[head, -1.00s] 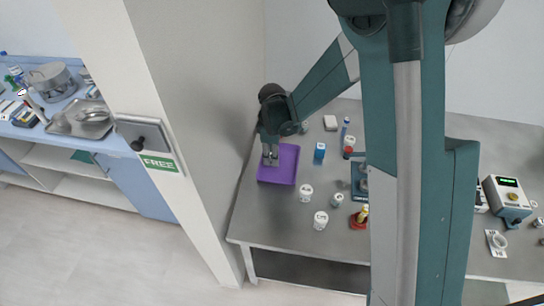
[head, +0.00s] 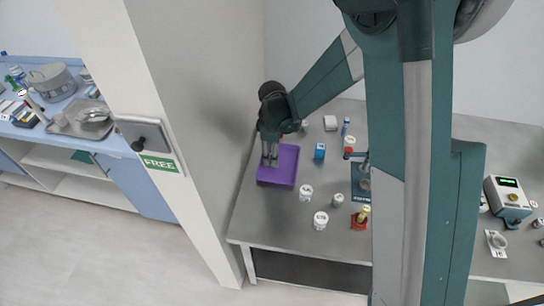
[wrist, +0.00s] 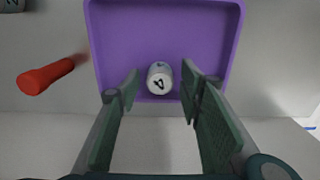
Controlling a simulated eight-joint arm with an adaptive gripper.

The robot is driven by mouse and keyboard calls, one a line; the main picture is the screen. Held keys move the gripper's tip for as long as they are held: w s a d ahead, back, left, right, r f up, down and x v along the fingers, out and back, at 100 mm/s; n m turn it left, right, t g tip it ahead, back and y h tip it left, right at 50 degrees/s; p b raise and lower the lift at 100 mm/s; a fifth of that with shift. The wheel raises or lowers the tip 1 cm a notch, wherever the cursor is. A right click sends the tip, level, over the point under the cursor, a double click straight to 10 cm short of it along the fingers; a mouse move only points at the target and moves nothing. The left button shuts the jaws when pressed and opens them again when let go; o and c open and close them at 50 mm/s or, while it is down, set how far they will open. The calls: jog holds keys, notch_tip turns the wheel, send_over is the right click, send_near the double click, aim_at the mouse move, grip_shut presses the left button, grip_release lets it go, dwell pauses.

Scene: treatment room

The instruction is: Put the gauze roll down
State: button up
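A small white cylinder with a dark mark on its end, which I take to be the gauze roll (wrist: 160,78), sits inside the purple tray (wrist: 232,20) near its front wall. My gripper (wrist: 160,84) is open, with one finger on each side of the roll and a visible gap to both. In the head view my gripper (head: 270,162) is low over the purple tray (head: 284,180), pointing down. The roll cannot be made out there.
A red-handled item (wrist: 45,75) lies left of the tray in the wrist view. Right of the tray in the head view stand a blue box (head: 319,151) and white jars (head: 306,192), (head: 321,220). The grey table (head: 262,228) is clear in front of the tray.

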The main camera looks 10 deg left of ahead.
notch_tip(320, 180, up, 11)
jog(key=shift+p, duration=0.45)
jog(key=shift+d+r, duration=0.1)
dwell(0.9)
jog(key=s+d+r+m+t, duration=0.2)
jog(key=s+d+r+m, duration=0.2)
jog(key=d+r, duration=0.5)
jog(key=s+d+r+m+t, duration=0.1)
jog(key=s+d+r+m, duration=0.35)
jog(key=d+r, duration=0.4)
jog(key=s+d+r+m+t, duration=0.1)
jog(key=s+d+m+t, duration=0.3)
jog(key=s+d+m, duration=0.5)
jog(key=s+d, duration=0.8)
jog(key=shift+s+d, duration=0.15)
jog(key=shift+s, duration=0.05)
